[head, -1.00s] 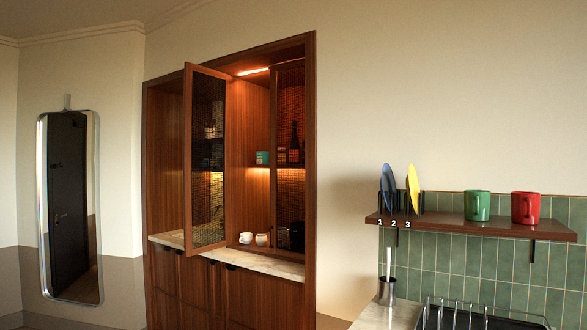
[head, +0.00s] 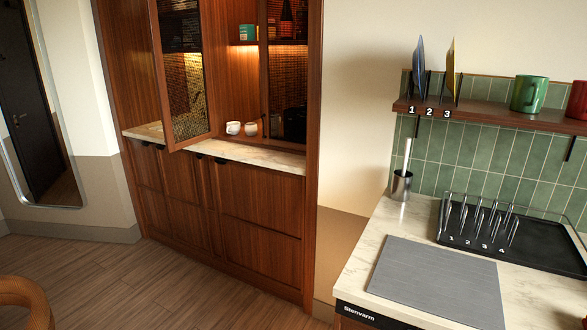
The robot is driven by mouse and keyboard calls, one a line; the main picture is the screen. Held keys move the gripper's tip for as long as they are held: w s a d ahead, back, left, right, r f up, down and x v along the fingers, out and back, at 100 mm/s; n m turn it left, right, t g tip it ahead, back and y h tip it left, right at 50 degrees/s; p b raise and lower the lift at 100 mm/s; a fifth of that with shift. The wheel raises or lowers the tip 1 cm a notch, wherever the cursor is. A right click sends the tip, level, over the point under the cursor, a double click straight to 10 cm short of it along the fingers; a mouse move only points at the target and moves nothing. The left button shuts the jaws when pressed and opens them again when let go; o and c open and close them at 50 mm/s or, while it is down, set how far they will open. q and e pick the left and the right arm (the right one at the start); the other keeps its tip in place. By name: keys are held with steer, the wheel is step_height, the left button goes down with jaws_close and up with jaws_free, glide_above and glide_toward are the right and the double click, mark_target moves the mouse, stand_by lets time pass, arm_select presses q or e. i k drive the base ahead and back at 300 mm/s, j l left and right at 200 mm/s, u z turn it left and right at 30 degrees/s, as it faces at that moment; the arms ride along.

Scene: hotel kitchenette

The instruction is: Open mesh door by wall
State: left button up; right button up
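A tall wooden cabinet stands against the wall in the head view. Its left mesh door (head: 190,90) is swung outward and its upper part is cut off by the picture's top edge. A second mesh door (head: 285,85) covers the right side of the opening, beside the cabinet's right side panel. I cannot tell whether this right door is fully shut or slightly ajar. The lit interior shows between the two doors. Neither of my grippers is in view.
White cups (head: 234,128) stand on the cabinet's marble ledge (head: 250,153). A marble counter (head: 390,220) with a grey board (head: 435,280) and a black rack tray (head: 470,222) is at the right. A curved chair part (head: 28,296) is at lower left. The wooden floor (head: 130,285) before the cabinet looks clear.

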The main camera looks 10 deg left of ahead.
mark_target(262, 5)
steer(key=i+j+u, duration=0.4)
steer(key=i, duration=0.15)
steer(key=i+j+u, duration=0.35)
steer(key=i, duration=0.25)
steer(key=i+u, duration=0.4)
steer(key=i, duration=0.15)
